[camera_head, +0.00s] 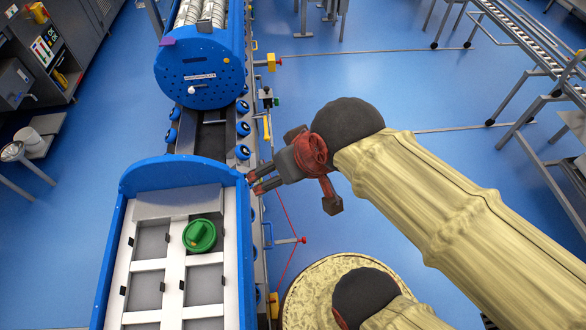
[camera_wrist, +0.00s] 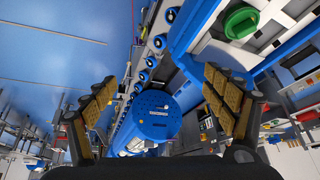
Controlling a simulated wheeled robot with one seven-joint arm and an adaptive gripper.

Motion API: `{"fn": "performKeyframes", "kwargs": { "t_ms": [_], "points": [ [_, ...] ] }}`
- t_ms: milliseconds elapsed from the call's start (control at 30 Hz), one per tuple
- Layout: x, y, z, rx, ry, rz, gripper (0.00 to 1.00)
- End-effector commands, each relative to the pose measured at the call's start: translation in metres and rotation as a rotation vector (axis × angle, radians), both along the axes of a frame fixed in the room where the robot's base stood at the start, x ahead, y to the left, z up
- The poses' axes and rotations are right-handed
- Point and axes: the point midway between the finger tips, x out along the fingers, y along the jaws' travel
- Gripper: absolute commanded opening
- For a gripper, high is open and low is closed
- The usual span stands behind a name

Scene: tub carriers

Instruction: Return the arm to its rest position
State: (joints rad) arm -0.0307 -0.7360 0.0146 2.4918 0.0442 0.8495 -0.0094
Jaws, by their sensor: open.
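My gripper (camera_head: 266,179) is open and empty in the head view. It hangs just right of the near blue tub carrier's (camera_head: 246,262) right wall, close to that wall; whether it touches cannot be told. In the wrist view my gripper (camera_wrist: 160,105) shows its two padded fingers spread wide with nothing between them. My arm (camera_head: 450,205), in a tan cover, reaches in from the lower right. A green round object (camera_head: 200,235) sits in the white compartment insert of the near tub carrier. It also shows in the wrist view (camera_wrist: 241,22), beyond the right finger.
A blue cylindrical tub (camera_head: 203,75) stands farther along the roller conveyor (camera_head: 210,138). A red cord (camera_head: 288,228) runs along the conveyor's right side. A metal-framed conveyor (camera_head: 530,45) stands at the upper right. Open blue floor (camera_head: 400,75) lies between the two conveyors.

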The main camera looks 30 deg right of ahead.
Motion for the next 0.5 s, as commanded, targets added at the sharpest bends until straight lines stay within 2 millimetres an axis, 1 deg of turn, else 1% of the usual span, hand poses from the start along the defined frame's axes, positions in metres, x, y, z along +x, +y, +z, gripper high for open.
{"fn": "performKeyframes", "kwargs": {
  "t_ms": [33, 133, 367, 433, 500],
  "points": [
    [-0.007, -0.01, 0.0, -0.02, 0.012, -0.018, 0.85],
    [-0.014, -0.018, -0.001, -0.039, 0.029, -0.032, 0.85],
    [-0.014, -0.018, -0.001, -0.041, 0.031, -0.031, 0.85],
    [-0.014, -0.018, -0.004, -0.04, 0.031, -0.031, 0.85],
    [-0.014, -0.018, -0.011, -0.04, 0.031, -0.031, 0.85]
  ]
}}
